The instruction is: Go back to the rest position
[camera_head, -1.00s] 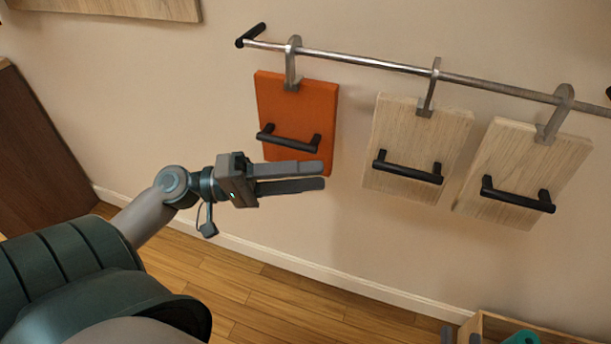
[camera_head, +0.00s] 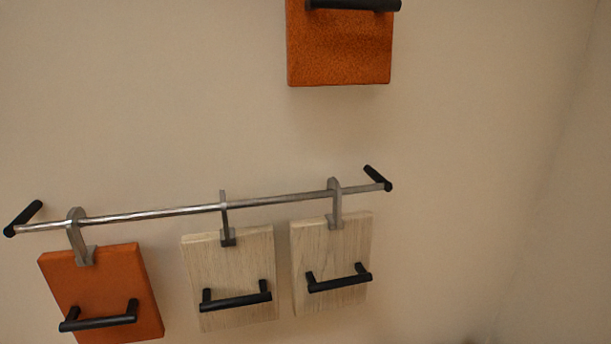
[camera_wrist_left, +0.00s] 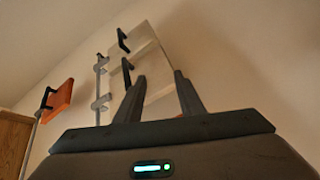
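My left gripper (camera_wrist_left: 160,98) shows only in the left wrist view. Its two dark fingers are apart with nothing held between them, and pale boards appear behind the fingers. My right gripper is in neither current view. In the head view, an orange board (camera_head: 95,290) and two pale wooden boards (camera_head: 225,260) (camera_head: 325,245) hang by hooks from a metal rail (camera_head: 150,214). Each has a black handle. The orange board also shows at the left of the left wrist view (camera_wrist_left: 62,98).
Another orange board (camera_head: 340,50) with a black handle is on the wall above the rail, cut by the top edge. The wall (camera_head: 480,150) is bare to the right. A wooden piece (camera_wrist_left: 12,130) shows at the left edge of the left wrist view.

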